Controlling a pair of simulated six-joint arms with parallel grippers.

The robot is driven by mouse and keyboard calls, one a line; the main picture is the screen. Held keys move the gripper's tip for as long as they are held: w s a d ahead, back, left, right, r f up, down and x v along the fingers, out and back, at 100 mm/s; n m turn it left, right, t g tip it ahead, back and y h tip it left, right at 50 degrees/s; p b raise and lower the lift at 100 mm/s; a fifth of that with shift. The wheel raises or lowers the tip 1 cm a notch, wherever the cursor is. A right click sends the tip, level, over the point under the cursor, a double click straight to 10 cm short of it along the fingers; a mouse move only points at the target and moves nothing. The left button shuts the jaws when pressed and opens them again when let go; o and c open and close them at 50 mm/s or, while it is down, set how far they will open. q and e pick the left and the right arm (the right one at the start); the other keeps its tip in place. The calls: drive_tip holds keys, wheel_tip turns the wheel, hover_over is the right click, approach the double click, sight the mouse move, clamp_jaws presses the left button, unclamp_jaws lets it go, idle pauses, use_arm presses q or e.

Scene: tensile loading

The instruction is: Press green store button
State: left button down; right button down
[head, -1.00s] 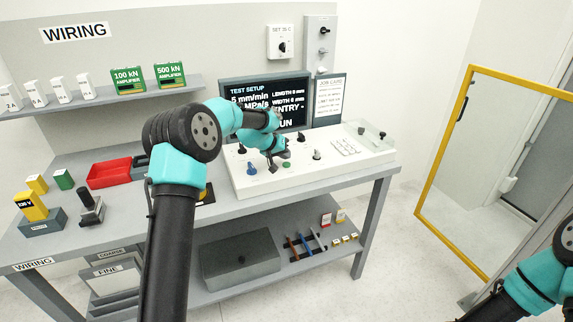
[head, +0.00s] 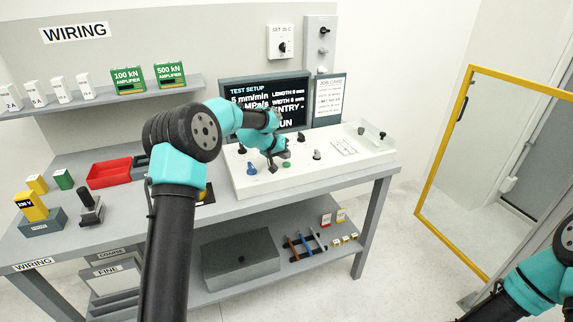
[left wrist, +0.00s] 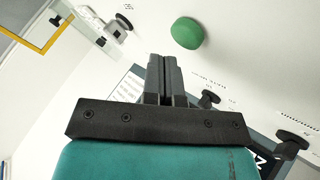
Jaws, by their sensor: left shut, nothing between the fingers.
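The green button (head: 286,165) is a small round cap on the white sloping control panel (head: 320,172), near its front edge. It shows larger in the left wrist view (left wrist: 187,33), uncovered, just beyond and slightly right of the fingertips. My left gripper (head: 273,166) is over the panel, close to the button on its left side in the head view. Its two dark fingers are together and empty in the left wrist view (left wrist: 165,62). A gap shows between fingertips and button in that picture; the exact height is unclear. My right gripper is out of view.
A display screen (head: 265,97) rises behind the panel. A red tray (head: 109,173) lies on the bench at left.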

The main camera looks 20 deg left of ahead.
sight(285, 163)
use_arm(q)
drive_tip(key=shift+f, duration=0.1)
drive_tip(key=shift+f, duration=0.3)
drive_tip(key=shift+f, duration=0.5)
idle(0.9)
drive_tip(key=shift+r, duration=0.95)
drive_tip(key=shift+r, duration=2.5)
